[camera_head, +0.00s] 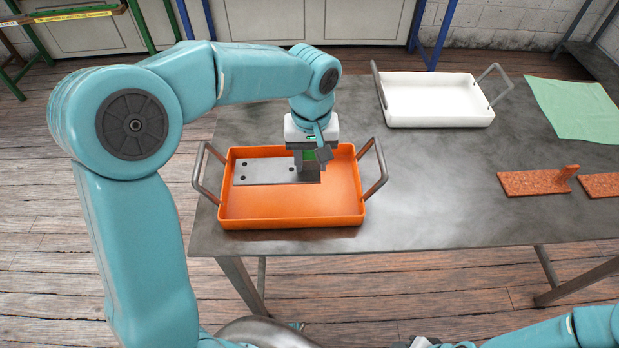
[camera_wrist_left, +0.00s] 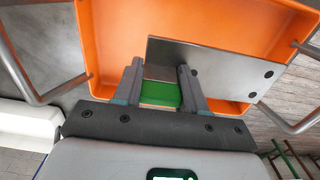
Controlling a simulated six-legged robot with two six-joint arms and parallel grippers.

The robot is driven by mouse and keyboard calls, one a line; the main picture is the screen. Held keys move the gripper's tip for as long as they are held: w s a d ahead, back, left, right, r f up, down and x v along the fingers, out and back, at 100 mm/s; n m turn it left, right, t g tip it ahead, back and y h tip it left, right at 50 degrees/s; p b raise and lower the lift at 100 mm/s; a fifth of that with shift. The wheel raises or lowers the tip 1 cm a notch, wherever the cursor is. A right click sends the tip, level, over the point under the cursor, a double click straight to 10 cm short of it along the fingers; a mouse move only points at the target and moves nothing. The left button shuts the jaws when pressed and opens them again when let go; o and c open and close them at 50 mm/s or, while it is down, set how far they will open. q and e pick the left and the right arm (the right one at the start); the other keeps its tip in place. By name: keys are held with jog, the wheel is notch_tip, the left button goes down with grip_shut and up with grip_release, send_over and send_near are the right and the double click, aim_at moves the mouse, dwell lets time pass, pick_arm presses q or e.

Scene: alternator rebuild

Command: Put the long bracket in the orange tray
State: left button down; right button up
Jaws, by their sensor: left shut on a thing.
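The long bracket (camera_head: 265,172) is a flat grey metal plate with dark holes. It lies within the outline of the orange tray (camera_head: 290,221), over its left and middle part; I cannot tell whether it touches the floor. My left gripper (camera_head: 309,168) points down over the tray and is shut on the bracket's end. In the left wrist view the gripper's fingers (camera_wrist_left: 160,88) straddle a green piece at the bracket (camera_wrist_left: 215,68), with the holed end reaching right toward the wall of the tray (camera_wrist_left: 120,25). My right gripper's fingers do not show; only part of that arm does.
The orange tray has raised metal handles at both ends. A white tray (camera_head: 437,122) stands at the back of the grey table (camera_head: 430,200). A green cloth (camera_head: 575,108) and reddish-brown pieces (camera_head: 533,183) lie at the right. The table's middle is clear.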

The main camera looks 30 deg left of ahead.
aim_at(310, 171)
pick_arm(q)
notch_tip(310, 171, down, 6)
jog(key=shift+a+f, duration=0.1)
jog(key=shift+f, duration=0.05)
dwell(0.3)
jog(key=shift+f, duration=0.1)
jog(key=c, duration=0.6)
grip_release()
jog(key=shift+c, duration=0.2)
jog(key=shift+s, duration=0.1)
